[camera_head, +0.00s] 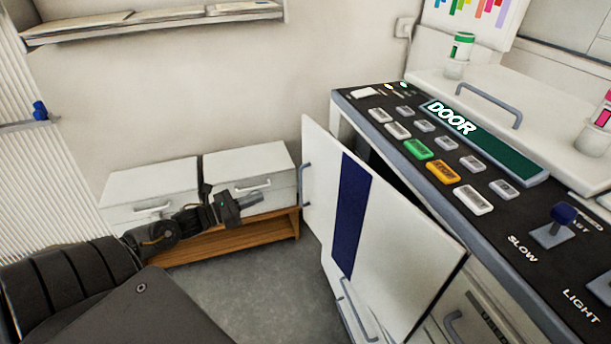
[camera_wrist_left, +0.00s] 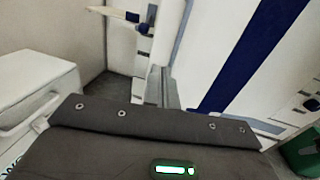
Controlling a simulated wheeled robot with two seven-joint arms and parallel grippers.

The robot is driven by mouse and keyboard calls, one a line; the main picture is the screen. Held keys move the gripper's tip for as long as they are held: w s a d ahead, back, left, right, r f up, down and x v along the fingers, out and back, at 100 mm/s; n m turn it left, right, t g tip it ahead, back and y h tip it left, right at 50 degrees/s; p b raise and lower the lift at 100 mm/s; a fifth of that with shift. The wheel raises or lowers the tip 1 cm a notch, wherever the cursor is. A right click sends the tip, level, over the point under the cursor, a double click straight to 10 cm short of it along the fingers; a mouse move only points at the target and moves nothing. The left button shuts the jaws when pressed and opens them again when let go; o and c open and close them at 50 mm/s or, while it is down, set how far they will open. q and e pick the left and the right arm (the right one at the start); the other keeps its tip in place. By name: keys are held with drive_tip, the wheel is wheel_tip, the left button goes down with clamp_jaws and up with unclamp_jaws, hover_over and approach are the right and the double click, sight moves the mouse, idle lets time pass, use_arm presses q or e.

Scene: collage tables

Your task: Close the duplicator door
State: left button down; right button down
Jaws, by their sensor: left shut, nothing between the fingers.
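The duplicator door (camera_head: 405,235) is a white panel with a dark blue vertical stripe and a grey handle (camera_head: 306,184) at its left edge. It stands ajar, with a dark gap between it and the duplicator (camera_head: 345,98). The duplicator's display reads "DOOR". My left gripper (camera_head: 252,198) is shut and empty, left of the door's handle edge and apart from it in the head view. In the left wrist view, the door's white face and blue stripe (camera_wrist_left: 250,55) fill the right side, and the gripper's fingers (camera_wrist_left: 162,88) point toward it. My right gripper is not in view.
White drawer boxes (camera_head: 150,190) stand on a low wooden stand (camera_head: 225,238) behind my left gripper. A shelf (camera_head: 150,27) hangs on the wall above. The duplicator's panel holds several buttons and a blue-knobbed lever (camera_head: 561,216). Grey floor (camera_head: 240,275) is clear before the door.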

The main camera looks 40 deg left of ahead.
use_arm(q)
approach(304, 180)
drive_tip(key=x, duration=0.5)
drive_tip(key=shift+w+d+r, duration=0.15)
drive_tip(key=shift+r, duration=0.1)
drive_tip(key=shift+w+d+f, duration=0.1)
drive_tip(key=shift+w+d, duration=0.2)
drive_tip(key=shift+w, duration=0.35)
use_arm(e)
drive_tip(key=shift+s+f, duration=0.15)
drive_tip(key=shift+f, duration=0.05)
use_arm(q)
drive_tip(key=shift+w, duration=0.1)
